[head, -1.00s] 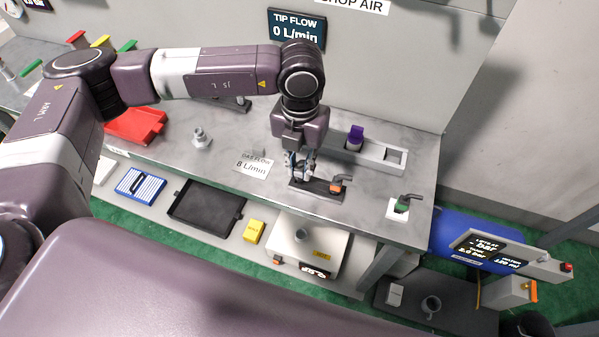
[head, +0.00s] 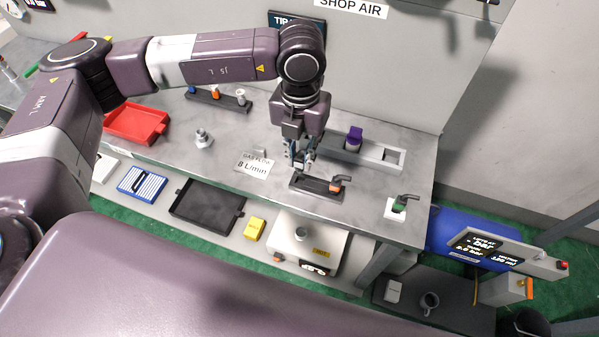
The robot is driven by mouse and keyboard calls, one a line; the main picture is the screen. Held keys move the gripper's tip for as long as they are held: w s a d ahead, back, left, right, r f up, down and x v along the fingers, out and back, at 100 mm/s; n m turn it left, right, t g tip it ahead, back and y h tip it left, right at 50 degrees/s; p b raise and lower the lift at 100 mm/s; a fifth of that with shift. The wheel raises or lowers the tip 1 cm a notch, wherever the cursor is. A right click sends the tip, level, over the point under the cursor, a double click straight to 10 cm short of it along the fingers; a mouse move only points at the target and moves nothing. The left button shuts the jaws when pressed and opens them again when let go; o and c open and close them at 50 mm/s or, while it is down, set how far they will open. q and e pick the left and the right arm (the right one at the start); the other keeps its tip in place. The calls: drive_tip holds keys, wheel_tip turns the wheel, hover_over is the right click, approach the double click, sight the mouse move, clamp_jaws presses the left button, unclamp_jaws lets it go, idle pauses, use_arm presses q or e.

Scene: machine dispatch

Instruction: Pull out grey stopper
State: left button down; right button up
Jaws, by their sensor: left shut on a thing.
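My left gripper (head: 302,163) is over the back bench, just above the left end of a dark block (head: 315,186) that carries an orange-based valve with a dark lever (head: 337,183). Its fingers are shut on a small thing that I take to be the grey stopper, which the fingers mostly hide. I cannot tell whether the stopper is fully clear of the block. My right gripper is not in view.
A grey holder with a purple-topped piece (head: 354,138) stands behind the gripper. A gas flow card (head: 253,164), a metal fitting (head: 202,138) and a red tray (head: 136,123) lie to the left.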

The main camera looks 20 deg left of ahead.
use_arm(q)
drive_tip(key=shift+r, duration=0.5)
drive_tip(key=shift+r+p, duration=0.75)
drive_tip(key=shift+r, duration=0.55)
